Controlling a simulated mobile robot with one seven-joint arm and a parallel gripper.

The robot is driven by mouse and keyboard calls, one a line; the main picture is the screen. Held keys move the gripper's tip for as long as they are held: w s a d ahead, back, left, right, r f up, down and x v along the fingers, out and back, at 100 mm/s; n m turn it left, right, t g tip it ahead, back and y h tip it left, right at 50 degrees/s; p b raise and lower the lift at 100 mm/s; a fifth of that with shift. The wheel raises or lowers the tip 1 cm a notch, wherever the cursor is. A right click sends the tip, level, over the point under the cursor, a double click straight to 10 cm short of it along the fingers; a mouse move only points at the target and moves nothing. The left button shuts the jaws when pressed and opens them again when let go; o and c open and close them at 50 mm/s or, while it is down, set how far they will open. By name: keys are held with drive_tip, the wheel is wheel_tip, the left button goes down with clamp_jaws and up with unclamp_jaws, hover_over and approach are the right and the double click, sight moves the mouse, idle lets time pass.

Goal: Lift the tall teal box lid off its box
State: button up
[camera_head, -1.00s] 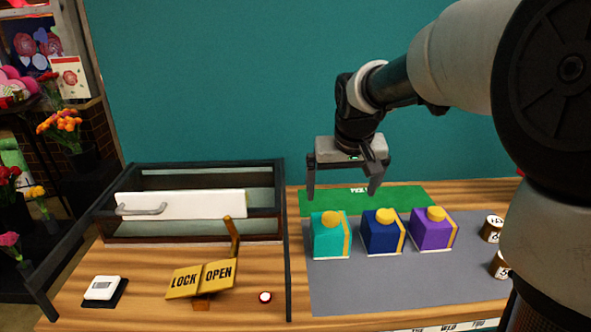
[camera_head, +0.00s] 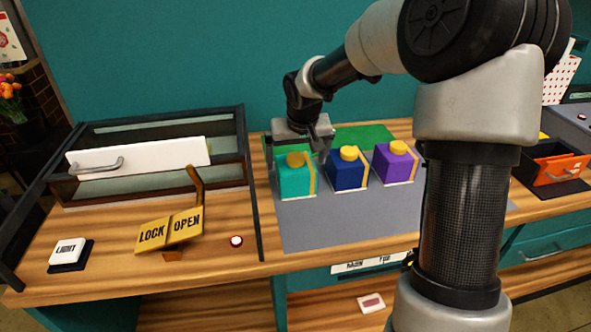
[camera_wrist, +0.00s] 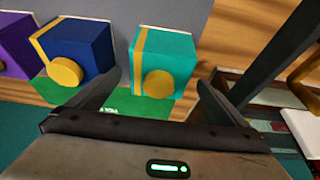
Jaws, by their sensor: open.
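The tall teal box (camera_head: 297,180) stands at the left end of a row of three boxes, with a round yellow knob (camera_head: 295,160) on its lid and a yellow stripe down one side. My gripper (camera_head: 299,152) is open, just above and behind the teal box. In the wrist view the teal box (camera_wrist: 178,55) and its knob (camera_wrist: 158,84) appear between the open fingers (camera_wrist: 158,80). No contact is clear. The seam between lid and box cannot be made out.
A navy box (camera_head: 347,173) and a purple box (camera_head: 394,165) stand close to the right on a grey mat (camera_head: 330,222). A green mat (camera_head: 372,137) lies behind.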

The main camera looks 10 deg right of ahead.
drive_tip(key=x, duration=0.3)
drive_tip(key=shift+w+f, duration=0.2)
drive_tip(key=shift+f, duration=0.1)
drive_tip(key=c, duration=1.1)
drive_tip(key=shift+r, duration=0.1)
wheel_tip(320, 180, up, 10)
drive_tip(key=shift+f+p, duration=0.1)
drive_tip(key=shift+p, duration=0.4)
